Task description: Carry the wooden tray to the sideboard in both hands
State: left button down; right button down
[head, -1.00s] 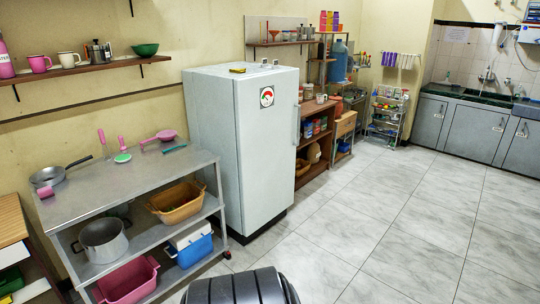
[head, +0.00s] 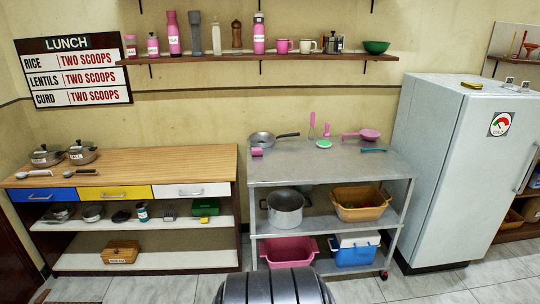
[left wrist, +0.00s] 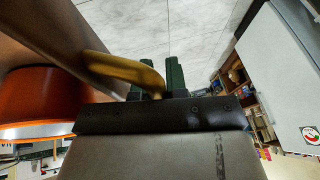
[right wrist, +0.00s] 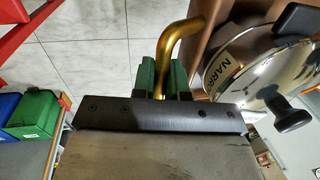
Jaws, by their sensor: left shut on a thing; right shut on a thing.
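The sideboard (head: 195,154) stands at the left in the head view, with a wooden top and blue, yellow and white drawers. The wooden tray (left wrist: 110,55) shows as a brown slab with a brass handle (left wrist: 125,70) in the left wrist view. My left gripper (left wrist: 160,78) is shut on that handle. In the right wrist view, my right gripper (right wrist: 164,80) is shut on the other brass handle (right wrist: 181,35), beside the tray's brown edge (right wrist: 208,40). The head view does not show tray or grippers.
Two lidded pots (head: 82,152) and ladles (head: 82,172) occupy the sideboard's left top; its right top is bare. A steel table (head: 300,172) stands to its right, then the fridge (head: 450,170). A wall shelf (head: 210,60) hangs above.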

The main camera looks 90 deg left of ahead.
aim_at(183, 160)
jog(key=u, duration=2.35)
jog(key=i+j+u, duration=0.15)
jog(key=u, duration=0.15)
jog(key=i+j+u, duration=0.1)
jog(key=i+u, duration=0.25)
jog(key=i+j, duration=0.15)
jog(key=i, duration=0.25)
jog(key=i+j, duration=0.15)
jog(key=i, duration=0.3)
jog(key=i+j, duration=0.15)
jog(key=i, duration=0.25)
jog(key=i+j, duration=0.15)
jog(key=i, duration=0.25)
jog(key=i+j, duration=0.45)
jog(key=i, duration=0.2)
jog(key=i+j, duration=0.45)
jog(key=i, duration=0.15)
